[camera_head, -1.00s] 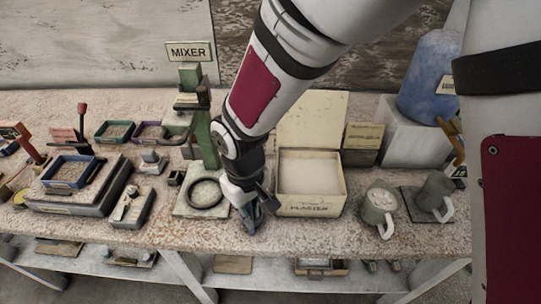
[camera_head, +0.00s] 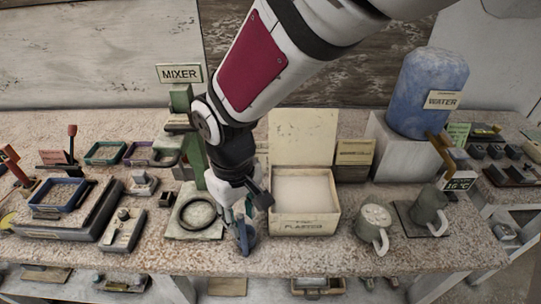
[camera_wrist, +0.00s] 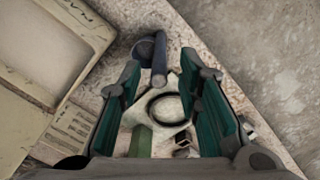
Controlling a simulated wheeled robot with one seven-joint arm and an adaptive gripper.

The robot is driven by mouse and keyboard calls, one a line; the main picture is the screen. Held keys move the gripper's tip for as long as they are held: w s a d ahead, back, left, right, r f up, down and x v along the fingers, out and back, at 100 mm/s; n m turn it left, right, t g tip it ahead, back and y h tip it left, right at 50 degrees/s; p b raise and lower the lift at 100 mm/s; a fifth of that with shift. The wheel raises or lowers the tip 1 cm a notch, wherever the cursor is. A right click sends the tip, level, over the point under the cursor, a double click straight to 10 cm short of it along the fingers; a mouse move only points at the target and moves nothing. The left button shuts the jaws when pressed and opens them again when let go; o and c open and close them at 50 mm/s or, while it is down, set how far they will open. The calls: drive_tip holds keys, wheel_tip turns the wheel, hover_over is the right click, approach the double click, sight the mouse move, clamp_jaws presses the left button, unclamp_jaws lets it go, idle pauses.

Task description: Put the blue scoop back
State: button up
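The blue scoop (camera_head: 246,240) lies at the table's front, left of the plaster box (camera_head: 306,226). In the wrist view its dark blue handle (camera_wrist: 159,66) and rounded bowl (camera_wrist: 143,50) show just beyond my fingertips, between their lines. My gripper (camera_head: 240,213) is above and beside the scoop, pointing down. In the wrist view its two teal-padded fingers (camera_wrist: 162,75) stand wide apart, with nothing clamped between them. The plaster box is open, with its lid up and pale powder inside. My gripper partly hides the scoop in the head view.
A plate with a dark ring (camera_head: 198,215) lies left of my gripper, with the green mixer (camera_head: 192,152) behind it. Two grey mugs (camera_head: 372,228) (camera_head: 428,208) and a blue water jug (camera_head: 426,92) stand right. Trays (camera_head: 58,194) fill the left.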

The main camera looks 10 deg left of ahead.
wheel_tip(320, 180, up, 5)
drive_tip(key=shift+f, duration=0.1)
drive_tip(key=shift+d+r, duration=0.2)
drive_tip(key=shift+r, duration=0.1)
drive_tip(key=d+r+m+t, duration=0.2)
drive_tip(key=d+r+m, duration=0.3)
drive_tip(key=d, duration=0.8)
drive_tip(key=d+r+m+t, duration=0.1)
drive_tip(key=d+r+m, duration=0.35)
drive_tip(key=d, duration=0.75)
drive_tip(key=s+d+r+m+t, duration=0.1)
drive_tip(key=s+d+r+m, duration=0.1)
drive_tip(key=s+d, duration=0.4)
drive_tip(key=shift+s+d+r+t, duration=0.2)
drive_tip(key=shift+s+d+t, duration=0.1)
drive_tip(key=shift+d, duration=1)
drive_tip(key=shift+w, duration=0.1)
